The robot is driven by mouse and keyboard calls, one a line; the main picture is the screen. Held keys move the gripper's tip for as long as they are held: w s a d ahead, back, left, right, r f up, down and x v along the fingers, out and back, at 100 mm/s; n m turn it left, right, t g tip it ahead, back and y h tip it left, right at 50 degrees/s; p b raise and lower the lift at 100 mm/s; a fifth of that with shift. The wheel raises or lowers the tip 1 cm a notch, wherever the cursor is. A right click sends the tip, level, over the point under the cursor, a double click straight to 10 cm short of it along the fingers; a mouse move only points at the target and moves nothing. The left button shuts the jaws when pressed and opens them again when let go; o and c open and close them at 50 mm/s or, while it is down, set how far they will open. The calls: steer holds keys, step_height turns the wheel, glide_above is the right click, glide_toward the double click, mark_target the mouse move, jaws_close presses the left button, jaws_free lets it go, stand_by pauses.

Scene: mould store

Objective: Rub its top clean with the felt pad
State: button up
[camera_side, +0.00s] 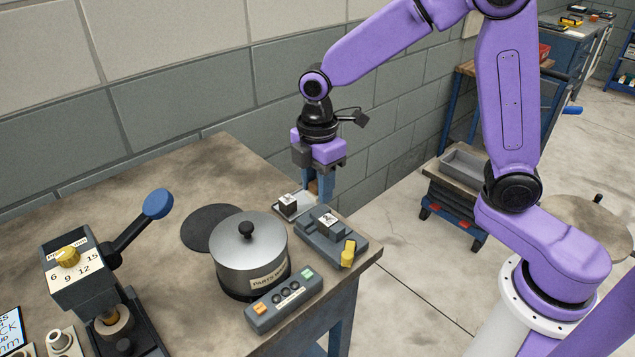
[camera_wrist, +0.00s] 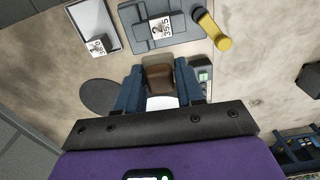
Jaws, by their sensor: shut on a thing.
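My gripper (camera_side: 318,190) hangs in the air above the far right corner of the bench, fingers down. In the wrist view its blue fingers (camera_wrist: 159,85) are shut on a brown block (camera_wrist: 158,77), which may be the felt pad's back. A pale patch below the block could be felt or something behind it; I cannot tell. A small dark block with a white numbered label (camera_side: 288,202) sits on a pale tray (camera_side: 302,211). A similar labelled block (camera_wrist: 163,27) sits on a grey fixture (camera_side: 349,238) with a yellow handle (camera_side: 348,254). No dirt is clearly visible on either.
A grey lidded pot (camera_side: 240,268) stands beside a dark round mat (camera_side: 203,228). A control box (camera_side: 284,302) with orange and green buttons lies in front of it. A lever press (camera_side: 85,285) stands at the left. A block wall runs behind the bench (camera_side: 170,165).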

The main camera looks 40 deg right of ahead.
mark_target(319, 214)
steer(key=m, duration=0.4)
steer(key=shift+w+d+r, duration=0.1)
steer(key=shift+w+d, duration=0.2)
steer(key=shift+w, duration=0.05)
steer(key=m, duration=0.5)
steer(key=shift+w+d+r, duration=0.15)
steer(key=shift+w+d, duration=0.15)
steer(key=shift+d, duration=0.05)
steer(key=m, duration=0.3)
steer(key=shift+w+d+m, duration=0.15)
steer(key=shift+d+m, duration=0.1)
steer(key=shift+m, duration=0.15)
steer(key=shift+w+d+f+m, duration=0.1)
steer(key=shift+d+f+m, duration=0.1)
steer(key=shift+f+m, duration=1.35)
steer(key=shift+w+d+f+m, duration=0.15)
steer(key=shift+f+m, duration=0.7)
steer(key=shift+f, duration=1.25)
steer(key=shift+s+f, duration=0.25)
steer(key=shift+f, duration=0.05)
steer(key=shift+s, duration=2.5)
steer(key=shift+c, duration=0.4)
steer(key=shift+w, duration=2.6)
steer(key=shift+w+r, duration=0.1)
steer(key=shift+w, duration=0.1)
step_height(319, 214, up, 8)
steer(key=shift+s+a, duration=0.1)
steer(key=shift+s, duration=0.05)
